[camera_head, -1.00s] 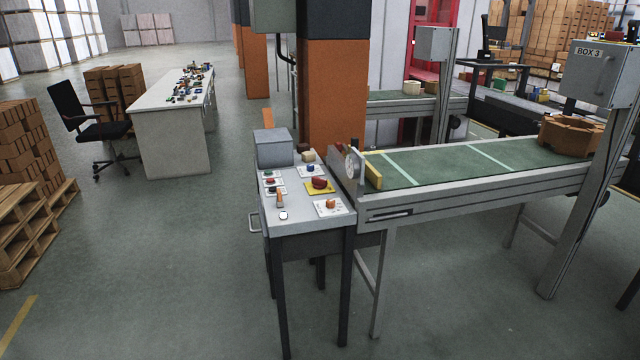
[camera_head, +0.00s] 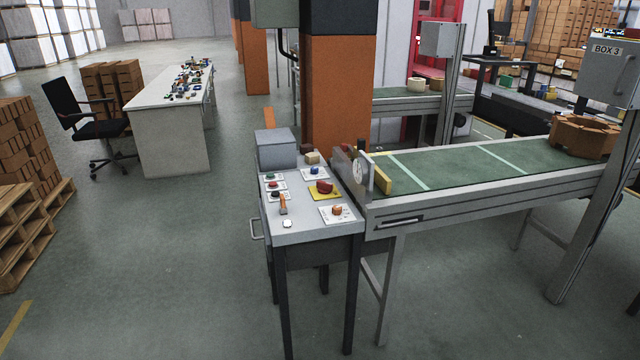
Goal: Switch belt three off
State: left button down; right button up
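A control desk (camera_head: 308,226) on dark legs stands at the near end of a green conveyor belt (camera_head: 460,165). Its top carries a red button on a yellow plate (camera_head: 323,188), an orange knob on a white plate (camera_head: 337,211), a blue control (camera_head: 314,171), small red and green buttons (camera_head: 271,184), an orange-handled lever (camera_head: 283,203) and a small white square (camera_head: 287,223). Labels on the plates are too small to read. A grey cabinet marked BOX 3 (camera_head: 604,72) hangs on a post beside the belt. Neither of my grippers is in view.
A grey box (camera_head: 276,149) sits on the desk's back left corner. An orange pillar (camera_head: 335,95) rises behind it. A white table (camera_head: 168,112), an office chair (camera_head: 88,122) and wooden pallets (camera_head: 30,225) stand at left. The floor (camera_head: 160,270) left of the desk is clear.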

aim_at(323, 187)
jog(key=i+j, duration=0.15)
jog(key=i, duration=0.25)
jog(key=i+j, duration=0.15)
jog(key=i, duration=0.2)
jog(key=i+j, duration=0.15)
jog(key=i, duration=0.25)
jog(key=z, duration=1.15)
